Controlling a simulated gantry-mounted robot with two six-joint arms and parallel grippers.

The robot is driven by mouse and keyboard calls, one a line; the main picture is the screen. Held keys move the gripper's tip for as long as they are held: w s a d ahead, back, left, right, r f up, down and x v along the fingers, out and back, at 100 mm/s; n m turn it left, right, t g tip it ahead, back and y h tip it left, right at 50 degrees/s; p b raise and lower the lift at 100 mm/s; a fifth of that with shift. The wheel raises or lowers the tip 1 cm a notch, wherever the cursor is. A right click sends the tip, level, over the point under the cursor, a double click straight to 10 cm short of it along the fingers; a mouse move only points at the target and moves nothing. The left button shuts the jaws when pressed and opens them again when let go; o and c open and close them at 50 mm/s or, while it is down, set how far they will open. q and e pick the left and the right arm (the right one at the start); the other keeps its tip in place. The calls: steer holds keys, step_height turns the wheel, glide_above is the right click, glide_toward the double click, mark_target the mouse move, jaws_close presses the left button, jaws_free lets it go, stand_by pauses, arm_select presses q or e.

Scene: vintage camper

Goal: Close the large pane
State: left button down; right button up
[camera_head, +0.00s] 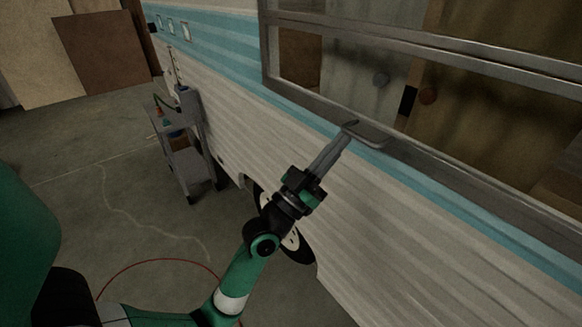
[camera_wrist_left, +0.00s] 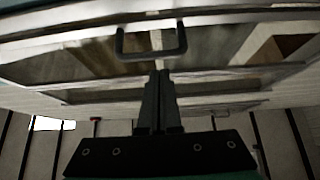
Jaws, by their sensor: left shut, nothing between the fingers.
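The large pane's grey metal frame (camera_head: 455,180) runs along the camper's side at the upper right of the head view, with cupboards showing through the glass. A bracket-shaped handle (camera_head: 370,137) sticks out from its lower rail. The handle also shows as a dark U shape at the top middle of the wrist view (camera_wrist_left: 150,54). My left gripper (camera_head: 344,136) is shut and empty, its tips beside the left end of the handle in the head view. In the wrist view the fingertips (camera_wrist_left: 158,74) point at the handle; contact is unclear. My right gripper is not in view.
The white and blue camper wall (camera_head: 400,215) slopes down to the right, close beside my left arm. A wheel (camera_head: 293,240) is behind that arm. A grey tool cart (camera_head: 187,150) stands on the left. The concrete floor (camera_head: 90,190) left of the cart is mostly open.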

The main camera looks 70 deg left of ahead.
arm_select(q)
steer(key=s+r+b+v, duration=0.1)
steer(key=b+v, duration=0.2)
steer(key=v, duration=0.9)
steer(key=shift+d+r+b, duration=0.3)
steer(key=shift+r+b, duration=0.05)
steer(key=shift+s, duration=0.1)
